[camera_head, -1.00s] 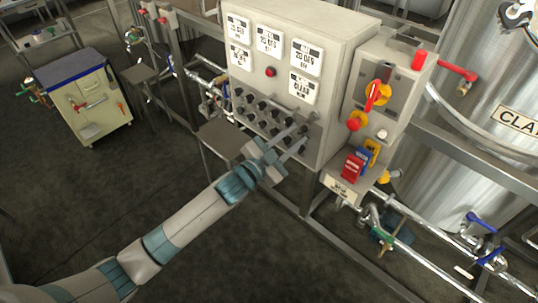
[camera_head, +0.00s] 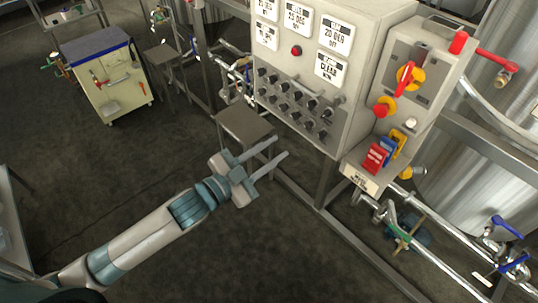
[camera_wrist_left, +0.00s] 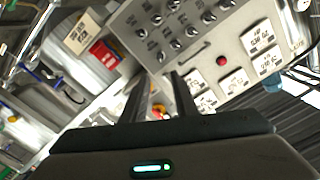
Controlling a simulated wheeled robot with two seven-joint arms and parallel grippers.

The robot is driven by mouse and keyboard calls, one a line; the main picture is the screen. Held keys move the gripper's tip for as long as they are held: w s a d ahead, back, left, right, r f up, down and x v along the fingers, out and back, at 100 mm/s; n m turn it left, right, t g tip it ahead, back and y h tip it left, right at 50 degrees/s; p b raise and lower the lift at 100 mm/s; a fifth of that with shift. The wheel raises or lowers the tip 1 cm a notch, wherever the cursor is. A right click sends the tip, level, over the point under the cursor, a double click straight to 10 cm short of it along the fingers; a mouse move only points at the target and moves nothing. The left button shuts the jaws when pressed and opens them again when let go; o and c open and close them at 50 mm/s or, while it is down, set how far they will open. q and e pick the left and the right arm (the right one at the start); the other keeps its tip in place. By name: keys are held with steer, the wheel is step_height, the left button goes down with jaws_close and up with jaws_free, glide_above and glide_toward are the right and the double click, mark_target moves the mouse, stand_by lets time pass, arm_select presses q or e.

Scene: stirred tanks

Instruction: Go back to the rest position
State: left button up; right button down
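My left gripper (camera_head: 272,152) is in the head view, in front of and below the grey control panel (camera_head: 350,70). Its two fingers are apart with nothing between them, and it does not touch the panel. In the left wrist view the fingers (camera_wrist_left: 155,95) also show apart, with the panel's black knobs (camera_wrist_left: 176,42) beyond them. My right gripper is in neither view.
A red switch (camera_head: 405,75) and red and blue padlocks (camera_head: 378,157) are on the box at the right. Pipes with valves (camera_head: 405,238) run below it. A steel tank (camera_head: 490,130) stands behind. A tool cart (camera_head: 105,80) is at the upper left. The dark floor (camera_head: 110,170) is clear.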

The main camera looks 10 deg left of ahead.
arm_select(q)
steer(key=shift+s+a, duration=0.25)
steer(key=shift+s, duration=0.1)
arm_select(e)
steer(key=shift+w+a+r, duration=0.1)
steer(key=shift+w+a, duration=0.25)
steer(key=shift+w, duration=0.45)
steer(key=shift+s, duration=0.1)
